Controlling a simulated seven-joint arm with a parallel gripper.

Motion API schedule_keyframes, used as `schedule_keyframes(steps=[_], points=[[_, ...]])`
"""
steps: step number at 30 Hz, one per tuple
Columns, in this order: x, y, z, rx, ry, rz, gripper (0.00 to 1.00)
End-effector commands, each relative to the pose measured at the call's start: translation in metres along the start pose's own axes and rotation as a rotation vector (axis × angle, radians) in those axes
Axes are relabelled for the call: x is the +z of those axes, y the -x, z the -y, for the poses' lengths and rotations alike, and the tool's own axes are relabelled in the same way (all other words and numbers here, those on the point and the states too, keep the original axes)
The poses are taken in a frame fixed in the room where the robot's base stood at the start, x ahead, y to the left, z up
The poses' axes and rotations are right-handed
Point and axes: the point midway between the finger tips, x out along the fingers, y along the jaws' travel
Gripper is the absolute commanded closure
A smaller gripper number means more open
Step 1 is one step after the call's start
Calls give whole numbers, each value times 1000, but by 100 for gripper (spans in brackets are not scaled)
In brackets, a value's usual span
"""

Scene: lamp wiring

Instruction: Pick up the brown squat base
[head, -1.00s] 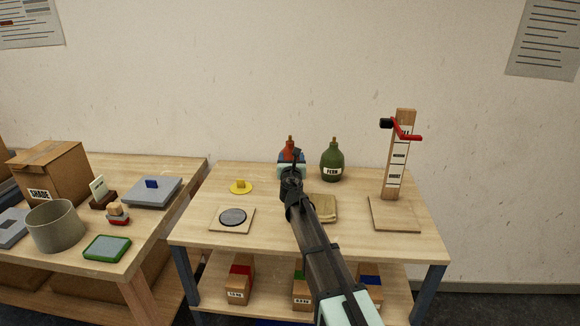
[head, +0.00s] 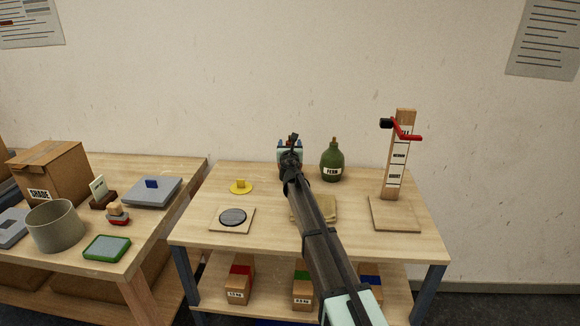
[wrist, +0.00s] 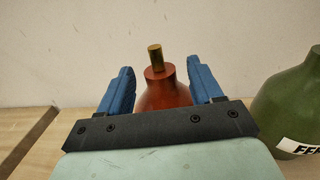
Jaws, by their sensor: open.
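The brown squat base (wrist: 165,92) is a rounded reddish-brown body with a narrow neck and a brass-coloured stub on top. It stands upright at the back of the table in the wrist view. My gripper (wrist: 160,88) is open, with one blue finger on each side of the base. I cannot tell whether either finger touches it, and its lower part is hidden behind the gripper's palm. In the head view my gripper (head: 290,145) and arm cover nearly all of the base.
A green base labelled FERN (head: 332,162) stands close on the right, also in the wrist view (wrist: 292,108). A crank post (head: 397,155) stands farther right. A yellow knobbed disc (head: 241,187) and a dark round pad (head: 232,217) lie left. A tan square (head: 325,208) is partly under my arm.

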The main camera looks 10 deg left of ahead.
Motion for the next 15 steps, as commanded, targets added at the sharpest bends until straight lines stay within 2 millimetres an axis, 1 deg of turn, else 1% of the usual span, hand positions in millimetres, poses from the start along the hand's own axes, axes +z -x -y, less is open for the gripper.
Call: schedule_keyframes(steps=[1, 3, 6, 11, 15], points=[[0, -10, 0, -1, 0, 0, 35], [0, -16, 0, 0, 0, 0, 35], [0, -19, 0, 0, 0, 0, 35], [0, -18, 0, 0, 0, 0, 35], [0, -18, 0, 0, 0, 0, 47]])
